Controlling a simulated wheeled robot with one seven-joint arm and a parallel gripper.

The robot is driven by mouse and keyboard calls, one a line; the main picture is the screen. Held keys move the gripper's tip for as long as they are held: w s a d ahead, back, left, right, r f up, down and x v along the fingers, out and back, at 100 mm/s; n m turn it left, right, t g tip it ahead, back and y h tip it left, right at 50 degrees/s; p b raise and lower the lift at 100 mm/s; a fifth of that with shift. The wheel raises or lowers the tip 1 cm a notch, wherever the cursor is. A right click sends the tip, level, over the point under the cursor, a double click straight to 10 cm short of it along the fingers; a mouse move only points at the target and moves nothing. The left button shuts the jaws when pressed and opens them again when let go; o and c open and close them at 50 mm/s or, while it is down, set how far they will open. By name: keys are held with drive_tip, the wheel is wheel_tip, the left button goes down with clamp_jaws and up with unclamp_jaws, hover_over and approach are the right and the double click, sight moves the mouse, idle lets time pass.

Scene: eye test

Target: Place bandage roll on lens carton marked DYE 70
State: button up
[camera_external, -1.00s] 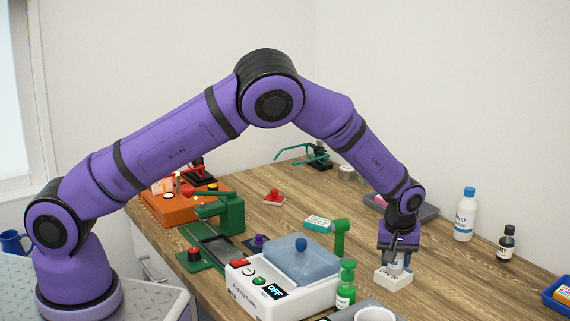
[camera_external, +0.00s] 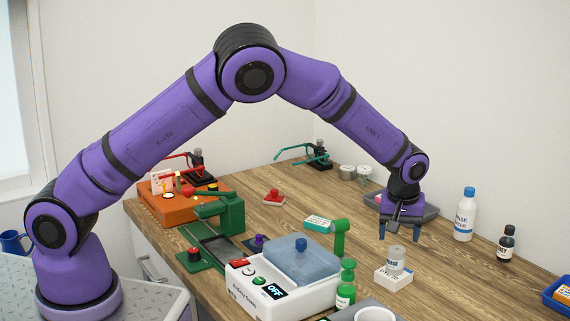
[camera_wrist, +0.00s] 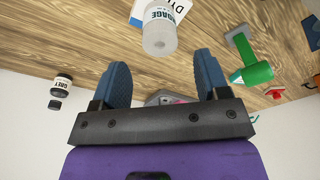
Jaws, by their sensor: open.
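The bandage roll (camera_external: 395,262), a pale grey cylinder with a white label, stands upright on top of the white lens carton (camera_external: 393,280). In the wrist view the roll (camera_wrist: 160,38) shows end-on with part of its lettering. The carton (camera_wrist: 186,8) shows there behind it, with the letters "DY" readable and the rest hidden or cut off. My gripper (camera_external: 399,234) is open and empty, above and a little behind the roll and apart from it. In the wrist view its two blue fingers (camera_wrist: 161,75) are spread wide with nothing between them.
A grey tray (camera_external: 431,212) lies behind my gripper. A rinse bottle (camera_external: 465,214) and a dark bottle (camera_external: 507,243) stand to the right. A green upright (camera_external: 340,238), a green bottle (camera_external: 346,284) and a white machine (camera_external: 285,284) stand left of the carton.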

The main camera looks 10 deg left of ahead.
sight(392, 248)
drive_tip(key=shift+s+a+r, duration=0.1)
drive_tip(key=shift+s+r, duration=0.05)
drive_tip(key=shift+r, duration=0.95)
drive_tip(key=shift+s+r, duration=0.1)
drive_tip(key=shift+r, duration=1)
drive_tip(key=w+a+r+h, duration=0.1)
drive_tip(key=w+a+r, duration=0.4)
drive_tip(key=a+r, duration=0.3)
drive_tip(key=w+a+r, duration=0.6)
drive_tip(key=a, duration=0.4)
drive_tip(key=a+r+h, duration=0.1)
drive_tip(key=a+r, duration=0.3)
drive_tip(key=a, duration=0.5)
drive_tip(key=a+r, duration=0.4)
drive_tip(key=a, duration=0.4)
drive_tip(key=s+a+r+t, duration=0.15)
drive_tip(key=s+a, duration=0.25)
drive_tip(key=a, duration=0.5)
drive_tip(key=s+a+r, duration=0.3)
drive_tip(key=s+a, duration=0.1)
drive_tip(key=a, duration=0.5)
drive_tip(key=s+a+f+t+y, duration=0.1)
drive_tip(key=s+a+t+y, duration=0.1)
drive_tip(key=s+a, duration=0.8)
drive_tip(key=s, duration=0.3)
drive_tip(key=shift+s+a+f, duration=0.35)
drive_tip(key=shift+s+f, duration=0.05)
